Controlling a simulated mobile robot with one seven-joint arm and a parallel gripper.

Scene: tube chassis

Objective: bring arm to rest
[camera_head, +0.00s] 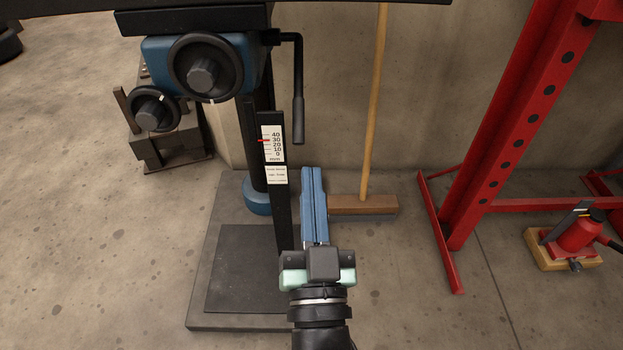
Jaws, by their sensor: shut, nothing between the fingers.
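My gripper (313,172) shows at the lower middle of the head view, at the end of my dark arm, which comes up from the bottom edge. Its two blue fingers are closed together and point away from me. Nothing shows between them. The gripper appears just right of the dark upright post that carries a millimetre scale (271,150). I cannot tell whether the fingers touch the post; a narrow strip separates them in the picture. My arm hides part of the floor and of the stand's base.
A blue machine head with black knobs (204,67) and a crank handle (298,95) stands over a grey base plate (215,318). A broom (363,204) leans at the wall. A red press frame (499,140) and a red jack (577,236) are right. Floor is clear lower right.

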